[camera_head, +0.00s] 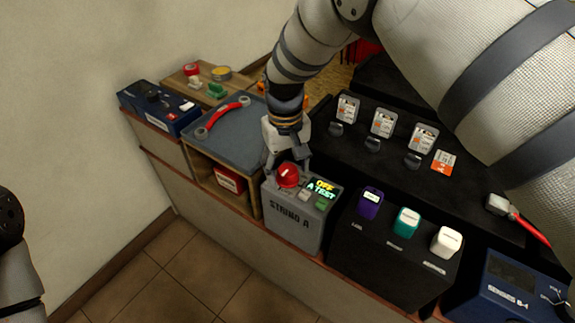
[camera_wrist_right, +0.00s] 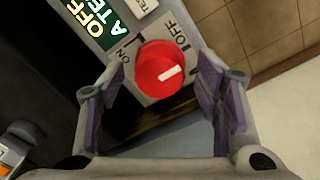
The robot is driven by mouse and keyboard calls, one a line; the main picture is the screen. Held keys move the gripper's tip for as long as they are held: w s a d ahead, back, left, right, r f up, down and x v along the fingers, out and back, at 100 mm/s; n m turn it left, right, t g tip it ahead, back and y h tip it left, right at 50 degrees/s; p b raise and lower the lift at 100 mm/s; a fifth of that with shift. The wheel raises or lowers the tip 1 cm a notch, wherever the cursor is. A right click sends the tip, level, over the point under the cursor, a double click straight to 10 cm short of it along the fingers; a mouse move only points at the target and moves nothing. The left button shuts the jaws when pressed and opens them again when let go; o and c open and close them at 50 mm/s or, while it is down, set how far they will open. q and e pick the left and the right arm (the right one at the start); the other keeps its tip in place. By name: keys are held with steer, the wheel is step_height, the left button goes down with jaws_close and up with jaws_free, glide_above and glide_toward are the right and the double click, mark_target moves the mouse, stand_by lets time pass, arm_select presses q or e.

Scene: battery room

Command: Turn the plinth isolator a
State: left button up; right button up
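The plinth isolator is a grey box marked STRING A (camera_head: 292,222) with a red round knob (camera_head: 288,176) on top. Its display (camera_head: 320,188) reads OFF and A TEST. In the right wrist view the knob (camera_wrist_right: 163,70) has a white bar on it, and the plate around it bears ON and OFF labels. My right gripper (camera_head: 288,168) is just above and behind the knob. In the wrist view its fingers (camera_wrist_right: 163,103) are open and spread, with the knob ahead between them; contact is not visible. My left gripper is not in view.
A black box with purple (camera_head: 370,203), teal (camera_head: 406,222) and white (camera_head: 445,242) blocks stands to the right. Tagged padlocks hang on the dark panel behind. The tiled floor (camera_head: 190,275) is clear.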

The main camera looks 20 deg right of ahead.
mark_target(286, 171)
step_height(286, 171, up, 12)
steer(key=shift+a, duration=0.15)
stand_by(0.3)
stand_by(0.4)
